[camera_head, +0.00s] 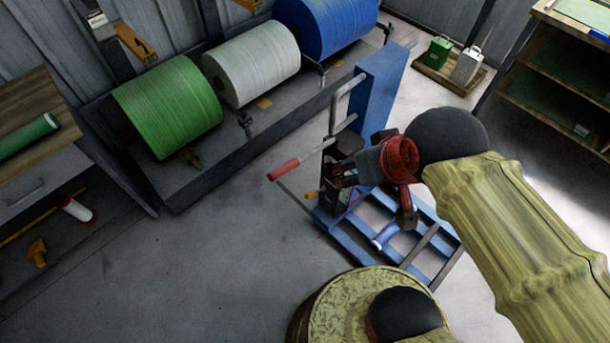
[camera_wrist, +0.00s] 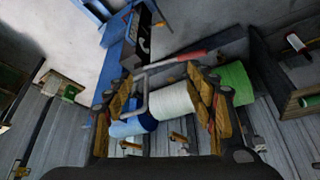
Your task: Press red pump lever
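The pump lever's red grip (camera_head: 284,169) sticks out left from a blue lift truck (camera_head: 378,85) in the head view, with its shaft sloping up toward the truck. In the wrist view the red lever (camera_wrist: 185,58) crosses just beyond my fingertips. My gripper (camera_head: 373,195) is to the right of the red grip, in front of the truck, and partly hides the truck's lower part. In the wrist view my gripper (camera_wrist: 166,84) has its two fingers wide apart with nothing held between them. Whether a finger touches the lever cannot be told.
A grey bent handle (camera_head: 342,98) rises beside the lever. Green (camera_head: 168,107), white (camera_head: 252,70) and blue (camera_head: 326,24) rolls stand on a rack behind. A wooden bench (camera_head: 40,118) is at left, shelves (camera_head: 555,80) at right. The floor left of the lever is clear.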

